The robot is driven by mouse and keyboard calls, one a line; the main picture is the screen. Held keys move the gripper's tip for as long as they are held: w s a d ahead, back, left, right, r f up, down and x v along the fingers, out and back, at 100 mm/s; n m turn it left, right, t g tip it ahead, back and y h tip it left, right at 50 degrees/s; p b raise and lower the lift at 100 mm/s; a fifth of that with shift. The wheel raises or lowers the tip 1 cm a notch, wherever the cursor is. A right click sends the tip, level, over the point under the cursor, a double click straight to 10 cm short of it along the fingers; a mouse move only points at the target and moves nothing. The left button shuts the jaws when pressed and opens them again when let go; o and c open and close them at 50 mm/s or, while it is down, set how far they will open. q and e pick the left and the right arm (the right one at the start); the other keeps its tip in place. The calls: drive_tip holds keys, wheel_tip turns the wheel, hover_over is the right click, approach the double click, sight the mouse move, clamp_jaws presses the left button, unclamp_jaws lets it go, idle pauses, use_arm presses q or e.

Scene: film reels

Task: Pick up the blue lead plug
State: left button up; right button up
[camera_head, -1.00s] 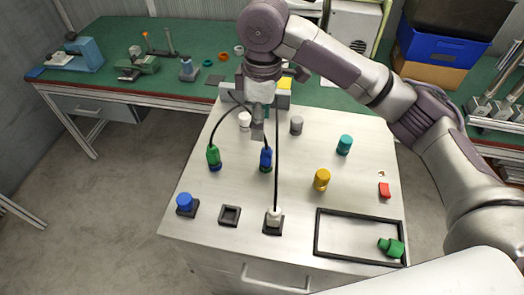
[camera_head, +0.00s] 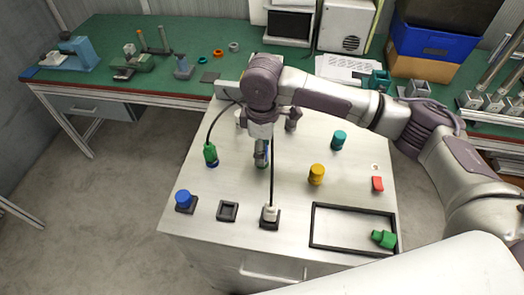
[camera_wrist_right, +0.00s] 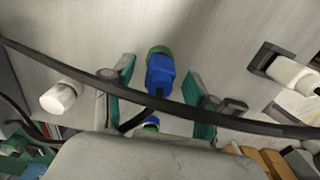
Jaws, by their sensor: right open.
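The blue lead plug (camera_wrist_right: 160,72) stands on the white tabletop, with a green part at its far end and a black cable leaving it. My right gripper (camera_wrist_right: 159,80) is open, its green-padded fingers on either side of the plug with gaps visible. In the head view my right gripper (camera_head: 262,156) is over the plug and hides most of it. A black cable crosses in front of the fingers in the wrist view. My left gripper is not in view.
A white lead plug (camera_head: 270,213) sits in a front socket, near an empty socket (camera_head: 228,211) and a blue plug (camera_head: 183,198) in another. Yellow (camera_head: 317,174) and teal (camera_head: 339,140) cylinders stand right, behind a black-rimmed tray (camera_head: 314,229).

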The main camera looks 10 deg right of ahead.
drive_tip(key=shift+d+f, duration=0.1)
drive_tip(key=shift+f, duration=0.9)
clamp_jaws()
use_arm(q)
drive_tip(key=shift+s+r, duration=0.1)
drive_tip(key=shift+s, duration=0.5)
